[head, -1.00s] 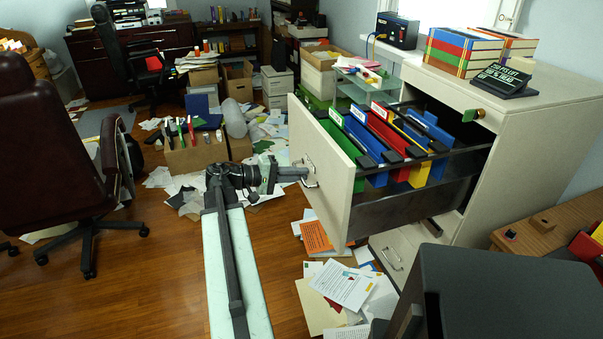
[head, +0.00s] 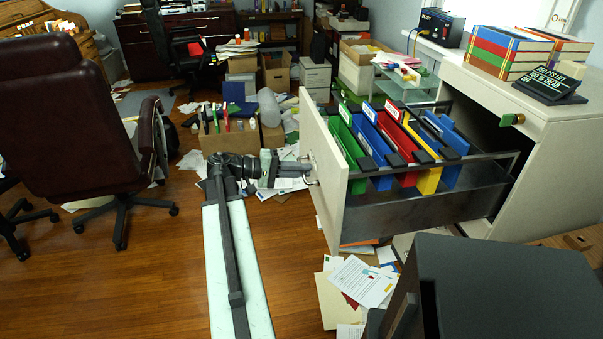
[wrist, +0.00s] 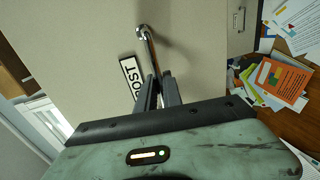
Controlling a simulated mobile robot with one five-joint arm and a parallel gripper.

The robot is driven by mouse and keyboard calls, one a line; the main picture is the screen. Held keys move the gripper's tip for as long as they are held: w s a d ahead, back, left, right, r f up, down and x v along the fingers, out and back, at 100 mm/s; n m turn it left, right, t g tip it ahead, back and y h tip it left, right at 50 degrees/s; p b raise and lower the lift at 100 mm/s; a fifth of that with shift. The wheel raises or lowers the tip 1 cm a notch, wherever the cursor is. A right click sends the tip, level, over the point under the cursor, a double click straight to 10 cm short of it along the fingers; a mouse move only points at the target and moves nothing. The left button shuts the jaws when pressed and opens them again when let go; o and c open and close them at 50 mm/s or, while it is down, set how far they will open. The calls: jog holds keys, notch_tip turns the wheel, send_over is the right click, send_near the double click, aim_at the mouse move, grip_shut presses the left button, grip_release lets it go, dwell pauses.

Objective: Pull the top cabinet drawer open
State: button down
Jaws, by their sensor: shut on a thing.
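The top cabinet drawer (head: 335,190) is pulled well out of the cream cabinet (head: 490,100), with its grey metal side (head: 430,198) showing. Coloured hanging folders (head: 385,140) stand inside it. My gripper (head: 308,172) is at the drawer's front face, shut on the metal handle. In the wrist view the gripper's dark fingers (wrist: 158,88) close around the lower part of the handle (wrist: 145,38), beside a label reading "POST" (wrist: 132,77). The far end of the handle shows clear of the fingers.
A dark grey box-shaped machine (head: 500,285) fills the lower right. Papers (head: 355,285) lie on the floor below the drawer. A cardboard box (head: 228,138) and an office chair (head: 90,130) stand to the left. Bare wooden floor (head: 140,275) lies left of my arm.

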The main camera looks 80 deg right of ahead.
jog(key=shift+s+a+f, duration=0.1)
jog(key=c, duration=1.8)
grip_release()
jog(key=p+v, duration=0.1)
jog(key=v, duration=0.7)
